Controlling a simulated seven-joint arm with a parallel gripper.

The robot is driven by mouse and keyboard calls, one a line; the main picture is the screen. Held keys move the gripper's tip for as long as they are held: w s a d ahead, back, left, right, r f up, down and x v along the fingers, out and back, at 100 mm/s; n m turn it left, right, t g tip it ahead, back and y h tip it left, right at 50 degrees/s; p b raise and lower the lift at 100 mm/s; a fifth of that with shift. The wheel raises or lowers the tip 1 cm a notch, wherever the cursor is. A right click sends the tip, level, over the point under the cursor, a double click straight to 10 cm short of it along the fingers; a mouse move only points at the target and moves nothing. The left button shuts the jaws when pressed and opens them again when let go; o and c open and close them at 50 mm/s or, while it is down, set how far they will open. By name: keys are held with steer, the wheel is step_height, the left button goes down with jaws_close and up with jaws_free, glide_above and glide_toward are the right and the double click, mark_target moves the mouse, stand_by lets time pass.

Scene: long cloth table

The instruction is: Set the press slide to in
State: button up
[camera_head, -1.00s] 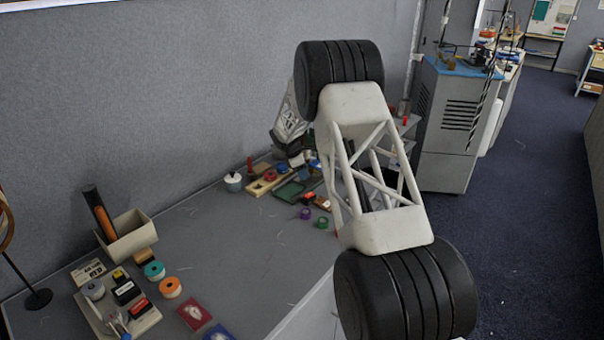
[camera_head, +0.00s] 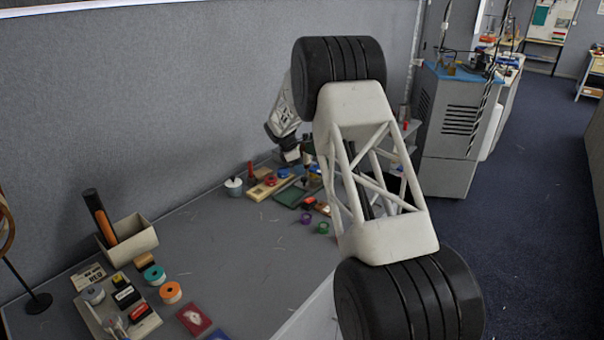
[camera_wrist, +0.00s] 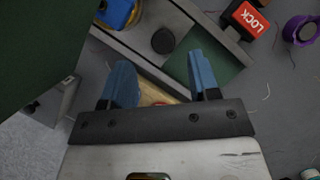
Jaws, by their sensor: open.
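My gripper (camera_wrist: 160,60) is open in the wrist view, with its two blue fingers apart. A fixture of grey bars around a green plate (camera_wrist: 222,66) lies just beyond the fingertips. A round black knob (camera_wrist: 163,40) stands on it, seen between and just beyond the fingers, not held. I take this for the press slide, but cannot tell its position. A pale wooden-looking piece (camera_wrist: 154,95) shows between the fingers, partly hidden by the gripper body. In the head view a green-plated fixture (camera_head: 288,196) sits at the table's far end, partly hidden by my arm.
A red LOCK block (camera_wrist: 246,19) and a purple ring (camera_wrist: 300,30) lie right of the fixture. A blue round part on yellow (camera_wrist: 116,12) is at upper left. The head view shows a bin (camera_head: 130,242) and spools near left; the middle of the grey table (camera_head: 235,255) is clear.

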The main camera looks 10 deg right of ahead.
steer(key=shift+v, duration=1.3)
steer(key=shift+d+r, duration=0.1)
steer(key=s+d+r+m+y, duration=0.1)
steer(key=s+d+r+m, duration=0.15)
steer(key=s+r, duration=0.7)
steer(key=s+d+r+m+t, duration=0.1)
steer(key=s+d+r+m, duration=0.15)
steer(key=s+r, duration=0.65)
steer(key=s+d+r+m+y, duration=0.15)
steer(key=s+r+m, duration=0.25)
steer(key=s, duration=1)
steer(key=s+d+f+m+y, duration=0.1)
steer(key=s+m, duration=0.3)
steer(key=s, duration=1.5)
steer(key=s+d+f+m+t+y, duration=0.1)
steer(key=s+m, duration=0.4)
steer(key=s, duration=1.5)
steer(key=shift+s+d+f+t, duration=0.25)
steer(key=shift+s+t, duration=0.05)
